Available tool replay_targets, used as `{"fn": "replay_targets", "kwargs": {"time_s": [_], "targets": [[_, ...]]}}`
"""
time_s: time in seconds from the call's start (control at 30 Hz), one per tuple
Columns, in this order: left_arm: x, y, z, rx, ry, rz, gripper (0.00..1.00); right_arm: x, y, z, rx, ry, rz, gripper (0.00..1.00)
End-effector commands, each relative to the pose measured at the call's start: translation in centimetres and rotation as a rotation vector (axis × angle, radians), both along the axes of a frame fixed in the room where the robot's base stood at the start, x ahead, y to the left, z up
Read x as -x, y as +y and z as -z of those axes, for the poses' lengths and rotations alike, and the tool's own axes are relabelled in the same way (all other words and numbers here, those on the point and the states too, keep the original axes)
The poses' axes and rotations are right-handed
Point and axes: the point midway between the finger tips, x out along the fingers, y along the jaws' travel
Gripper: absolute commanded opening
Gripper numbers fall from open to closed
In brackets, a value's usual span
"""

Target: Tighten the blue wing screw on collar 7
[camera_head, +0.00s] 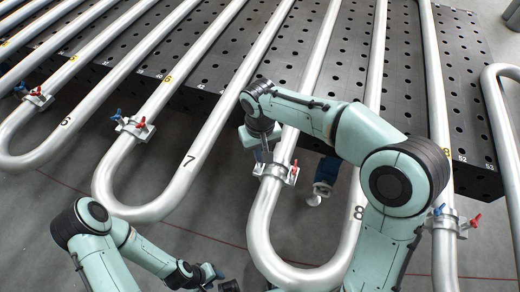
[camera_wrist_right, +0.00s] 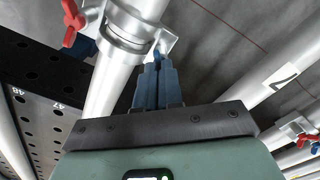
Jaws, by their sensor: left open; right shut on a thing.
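My right gripper (camera_head: 262,154) is at a silver collar (camera_head: 276,172) on the bend whose right leg is marked 8. In the wrist view its blue-grey fingers (camera_wrist_right: 157,72) are shut on a small blue wing screw (camera_wrist_right: 157,56) beside this collar (camera_wrist_right: 130,32). The fingers hide most of the screw. The collar's red wing screw (camera_wrist_right: 72,22) is free on its other side. The collar (camera_head: 134,126) on the bend whose right leg is marked 7 has a blue screw (camera_head: 118,115) and a red one (camera_head: 141,123). My left gripper (camera_head: 216,275) is open, low in the head view, away from the collars.
A perforated dark table (camera_head: 215,60) lies under the long pipes. More collars stand at the far left (camera_head: 38,98) and right (camera_head: 450,223). A blue and white object (camera_head: 325,175) is partly behind my right arm. Grey floor is clear between the bends.

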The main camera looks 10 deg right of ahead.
Motion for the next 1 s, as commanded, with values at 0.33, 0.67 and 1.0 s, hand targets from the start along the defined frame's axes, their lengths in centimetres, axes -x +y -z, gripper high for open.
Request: {"fn": "replay_targets", "kwargs": {"time_s": [0.33, 0.67, 1.0], "targets": [[0.02, 0.01, 0.03, 0.0, 0.0, 0.0, 0.43, -0.28, 0.05, -0.5, -0.005, -0.014, 0.31, 0.0], [0.06, 0.0, 0.1, 0.0, 0.001, 0.0, 0.43, -0.28, 0.03, -0.49, -0.006, -0.013, 0.509, 0.0], [0.08, 0.0, 0.12, 0.0, 0.001, 0.0, 0.43, -0.28, 0.04, -0.49, -0.007, -0.012, 0.584, 0.0]]}}
